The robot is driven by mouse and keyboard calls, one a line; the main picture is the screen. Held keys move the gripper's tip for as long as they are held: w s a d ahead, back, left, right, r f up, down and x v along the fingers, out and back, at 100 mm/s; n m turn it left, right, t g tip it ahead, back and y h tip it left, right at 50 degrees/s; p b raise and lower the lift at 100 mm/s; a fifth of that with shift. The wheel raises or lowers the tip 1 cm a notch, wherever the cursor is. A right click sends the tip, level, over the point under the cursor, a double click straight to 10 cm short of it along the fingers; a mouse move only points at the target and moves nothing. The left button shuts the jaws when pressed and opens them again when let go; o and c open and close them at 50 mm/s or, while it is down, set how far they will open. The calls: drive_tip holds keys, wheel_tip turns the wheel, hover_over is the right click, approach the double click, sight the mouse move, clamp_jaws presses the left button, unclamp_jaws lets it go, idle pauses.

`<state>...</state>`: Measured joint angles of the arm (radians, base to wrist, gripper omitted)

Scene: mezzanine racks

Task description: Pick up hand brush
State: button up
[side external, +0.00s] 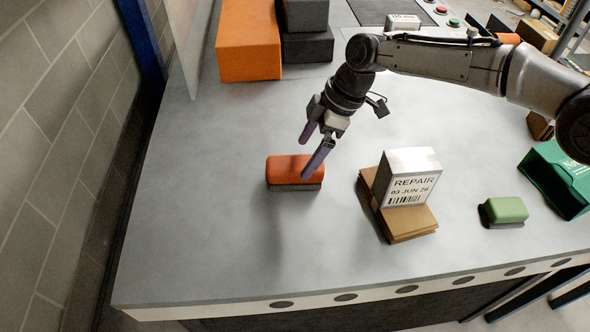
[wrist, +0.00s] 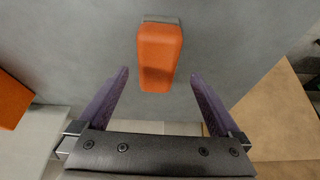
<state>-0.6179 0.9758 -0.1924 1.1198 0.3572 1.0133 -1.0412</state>
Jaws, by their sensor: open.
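An orange-red block with a grey underside, which looks like the hand brush (side external: 284,168), lies flat on the grey table in the side external view. It also shows in the wrist view as the orange brush (wrist: 158,55), upper middle, with a grey edge at its far end. My gripper (side external: 307,159) has two purple fingers, spread apart with nothing held. It points down at the brush, with one finger in front of its right part. In the wrist view my gripper (wrist: 159,76) has its fingers on either side of the brush's near end, with gaps. Their height above it is unclear.
A "REPAIR" box (side external: 411,176) stands on flat cardboard (side external: 409,222) right of the brush. A green block (side external: 506,209) of similar shape and a green bin (side external: 556,178) are farther right. An orange box (side external: 248,45) is at the back. The table left of the brush is clear.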

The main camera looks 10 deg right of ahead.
sight(299, 162)
drive_tip(key=shift+x, duration=3.05)
drive_tip(key=shift+w+a, duration=0.1)
drive_tip(key=shift+w, duration=0.1)
drive_tip(key=shift+f, duration=0.15)
drive_tip(key=c, duration=1.4)
